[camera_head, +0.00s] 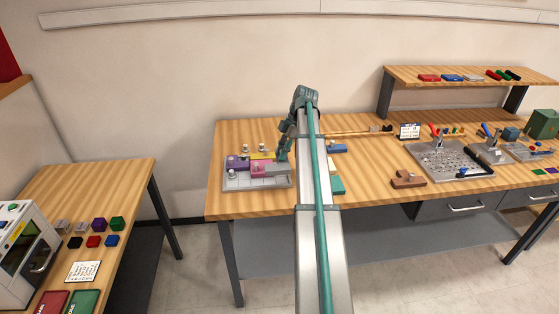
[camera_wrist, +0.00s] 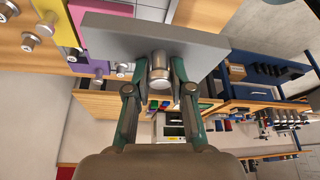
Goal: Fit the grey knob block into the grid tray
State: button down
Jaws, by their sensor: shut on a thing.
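The grey knob block (camera_wrist: 115,38) fills the top middle of the wrist view, with its silver knob (camera_wrist: 159,65) between my fingers. My gripper (camera_wrist: 159,92) is shut on that knob. In the head view, my gripper (camera_head: 282,157) is at the right part of the grid tray (camera_head: 240,184), on the left half of the main bench. The grey block (camera_head: 279,169) shows there beside the pink block (camera_head: 261,169). The tray also bears a purple block (camera_head: 237,163) and a yellow block (camera_head: 263,155). Whether the grey block touches the tray is unclear.
Right of the tray, partly behind my arm, lie a blue block (camera_head: 338,148) and a teal block (camera_head: 337,185). A brown block (camera_head: 408,179) and a perforated metal plate (camera_head: 448,162) stand farther right. Bare wood lies between these.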

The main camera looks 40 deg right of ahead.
jog(key=w+d+f, duration=0.1)
jog(key=f, duration=0.1)
jog(key=w+f+p, duration=0.1)
jog(key=w, duration=0.1)
jog(key=w+d+f+p, duration=0.1)
jog(key=f, duration=0.1)
jog(key=shift+w+d+f, duration=0.25)
jog(key=shift+d+f, duration=0.1)
notch_tip(320, 180, down, 3)
jog(key=shift+w+r+p, duration=0.1)
jog(key=shift+r+p, duration=0.05)
jog(key=shift+p, duration=0.85)
jog(key=shift+f, duration=0.4)
jog(key=shift+f, duration=0.1)
jog(key=c, duration=1)
grip_release()
jog(key=b+v, duration=0.4)
jog(key=v, duration=0.8)
jog(key=shift+d, duration=0.1)
